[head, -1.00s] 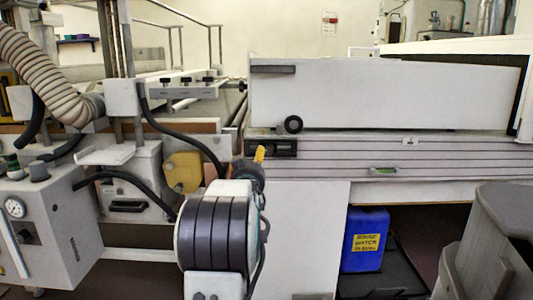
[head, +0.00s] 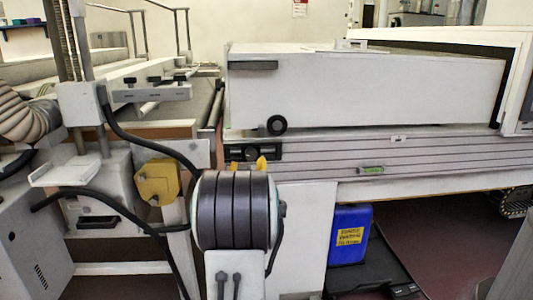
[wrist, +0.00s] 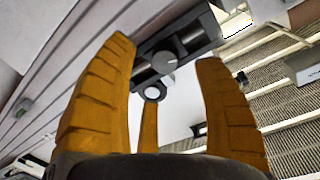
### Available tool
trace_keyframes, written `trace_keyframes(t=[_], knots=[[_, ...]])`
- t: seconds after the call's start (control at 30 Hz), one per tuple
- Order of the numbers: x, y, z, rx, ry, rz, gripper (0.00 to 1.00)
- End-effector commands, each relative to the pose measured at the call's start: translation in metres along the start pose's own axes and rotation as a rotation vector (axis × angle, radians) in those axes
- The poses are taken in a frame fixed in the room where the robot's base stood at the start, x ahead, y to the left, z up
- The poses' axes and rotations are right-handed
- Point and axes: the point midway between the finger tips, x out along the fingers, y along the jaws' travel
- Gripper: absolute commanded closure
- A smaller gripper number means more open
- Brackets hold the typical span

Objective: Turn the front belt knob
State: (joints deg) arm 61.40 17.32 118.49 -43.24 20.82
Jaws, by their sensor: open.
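A small grey round knob (wrist: 164,62) sits in a dark recessed block (head: 272,152) on the front rail of the belt housing, under its left end. In the wrist view the knob lies between and beyond my fingertips, with no contact visible. A black round wheel (head: 277,125) is on the white housing just above the block; it also shows in the wrist view (wrist: 153,93). I cannot tell for certain which of the two the task names. My gripper (wrist: 163,55) is open and empty, its orange fingers spread. In the head view its tips (head: 248,163) overlap the block's lower edge.
The yellow block (head: 157,182) and black hoses are left of my arm. A green level (head: 371,170) is on the rail at right. A blue container (head: 349,235) stands under the housing. The white housing (head: 370,95) rises behind the rail.

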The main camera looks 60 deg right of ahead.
Motion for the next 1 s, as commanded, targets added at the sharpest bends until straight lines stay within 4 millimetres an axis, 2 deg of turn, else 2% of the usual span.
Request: trace_keyframes(t=[0.43,1.0], knots=[[0.005,-0.003,-0.009,0.145,0.042,-0.02,0.38],[0.057,-0.004,-0.011,0.145,0.041,-0.019,0.38]])
